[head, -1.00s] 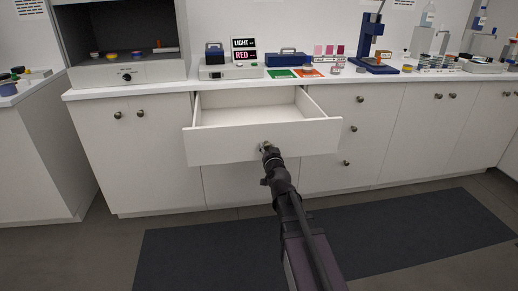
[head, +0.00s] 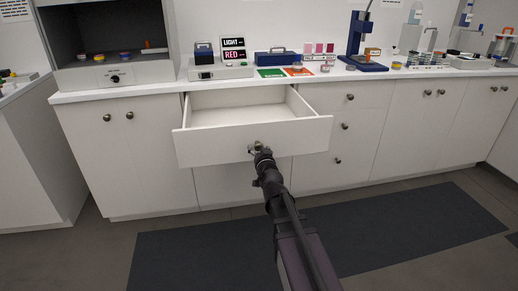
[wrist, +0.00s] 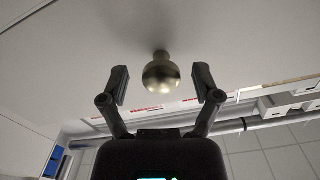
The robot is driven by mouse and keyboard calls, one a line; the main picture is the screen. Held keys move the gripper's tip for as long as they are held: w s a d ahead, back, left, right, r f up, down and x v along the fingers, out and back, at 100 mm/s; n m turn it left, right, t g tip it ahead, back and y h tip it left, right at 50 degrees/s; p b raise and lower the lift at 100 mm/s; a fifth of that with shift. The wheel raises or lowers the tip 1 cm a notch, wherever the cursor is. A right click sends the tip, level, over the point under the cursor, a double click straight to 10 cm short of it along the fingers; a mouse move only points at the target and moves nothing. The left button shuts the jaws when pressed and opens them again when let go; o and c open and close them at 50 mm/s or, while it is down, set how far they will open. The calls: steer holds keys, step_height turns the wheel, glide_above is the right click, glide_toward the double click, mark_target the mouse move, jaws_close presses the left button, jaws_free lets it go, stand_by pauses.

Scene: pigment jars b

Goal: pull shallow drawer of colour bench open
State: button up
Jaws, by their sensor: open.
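The shallow drawer (head: 255,145) of the white colour bench (head: 145,150) is pulled out, and its inside looks empty. Its round metal knob (wrist: 162,73) shows between the fingers of my gripper (wrist: 162,85) in the wrist view. The fingers are open, with a gap on both sides of the knob. In the head view my gripper (head: 258,150) is at the front of the drawer, and it partly hides the knob there.
The bench top holds a label display (head: 233,48), a blue toolbox (head: 277,57), green and orange cards (head: 271,72) and a blue press (head: 361,45). More knobbed fronts (head: 345,126) lie to the right. A dark mat (head: 190,255) covers the floor in front.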

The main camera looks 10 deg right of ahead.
steer(key=s, duration=0.6)
steer(key=shift+s+d, duration=0.15)
steer(key=shift+s, duration=0.25)
steer(key=s+a+f+n+g+y, duration=0.2)
steer(key=s+a+f+g, duration=0.1)
steer(key=f+g, duration=0.25)
steer(key=s+a+f+n+g+y, duration=0.1)
steer(key=s+a+f+n+g, duration=0.1)
steer(key=s+f+g, duration=0.35)
steer(key=s+d+f+g+h, duration=0.3)
steer(key=s+f+g, duration=0.45)
steer(key=s, duration=0.35)
step_height(320, 180, up, 32)
steer(key=p, duration=3.1)
steer(key=shift+s+d+f+m+p, duration=0.2)
steer(key=shift+f+m+p, duration=0.1)
steer(key=shift+m, duration=0.1)
